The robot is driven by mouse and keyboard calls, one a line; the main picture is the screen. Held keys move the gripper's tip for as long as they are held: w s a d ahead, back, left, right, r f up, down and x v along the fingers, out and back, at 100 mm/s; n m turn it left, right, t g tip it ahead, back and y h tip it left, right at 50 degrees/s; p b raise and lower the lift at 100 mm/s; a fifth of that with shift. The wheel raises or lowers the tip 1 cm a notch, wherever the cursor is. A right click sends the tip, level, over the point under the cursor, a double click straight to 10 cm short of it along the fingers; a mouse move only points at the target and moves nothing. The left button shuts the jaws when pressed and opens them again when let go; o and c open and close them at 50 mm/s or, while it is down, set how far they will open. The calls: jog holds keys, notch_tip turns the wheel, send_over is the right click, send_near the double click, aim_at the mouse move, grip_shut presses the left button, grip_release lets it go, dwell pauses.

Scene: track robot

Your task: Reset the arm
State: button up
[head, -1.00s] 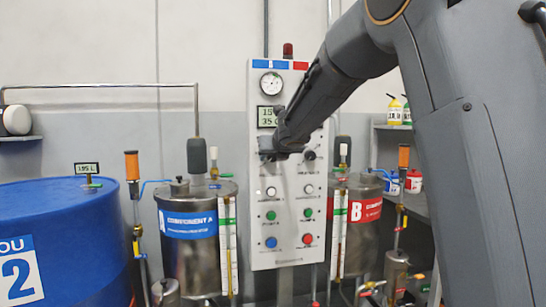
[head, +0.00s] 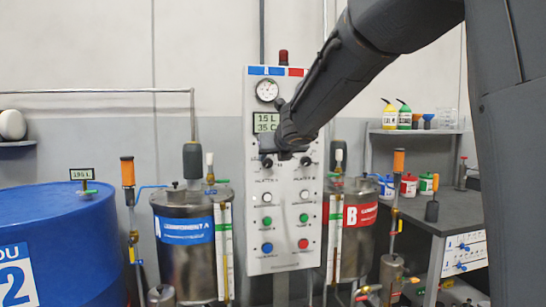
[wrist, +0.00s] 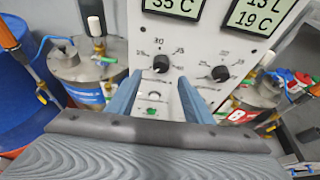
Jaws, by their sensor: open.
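My gripper (wrist: 158,97) is open and empty in the wrist view, its two blue-grey fingers spread in front of the lower part of the control panel. In the head view my gripper (head: 284,153) is in front of the white control panel (head: 258,216). It hides part of the panel around the left knob. The panel carries a round gauge, a display, dark knobs and coloured buttons. In the wrist view a left knob (wrist: 161,63) and a right knob (wrist: 220,73) show above the fingers, apart from them.
A steel tank with a blue label (head: 185,262) stands left of the panel, one with a red label (head: 360,250) right of it. A large blue drum (head: 70,240) is at far left. A dark workbench (head: 440,212) and a shelf with small bottles (head: 404,117) are at right.

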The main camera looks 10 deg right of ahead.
jog(key=s+d+f+m+g+h+p, duration=0.1)
jog(key=s+d+f+m+g, duration=0.2)
jog(key=s+f+m, duration=0.7)
jog(key=s+d+f+m+g+h+p, duration=0.15)
jog(key=s+f+m+g, duration=0.25)
jog(key=s+f+m, duration=0.55)
jog(key=s+a+f+m+g, duration=0.1)
jog(key=s+f+m+g, duration=0.1)
jog(key=s+m, duration=0.3)
jog(key=s+a+f+m+g+y+p, duration=0.1)
jog(key=s+a+f+m+g, duration=0.1)
jog(key=s+f+m, duration=0.3)
jog(key=s+a+f+m+g+y+p, duration=0.1)
jog(key=s+f+m+g, duration=0.1)
jog(key=s+f+m, duration=0.2)
jog(key=s+m, duration=0.3)
jog(key=s, duration=0.5)
jog(key=shift+a+f, duration=0.2)
jog(key=shift+a, duration=0.15)
jog(key=shift+y, duration=0.25)
jog(key=shift+c, duration=0.4)
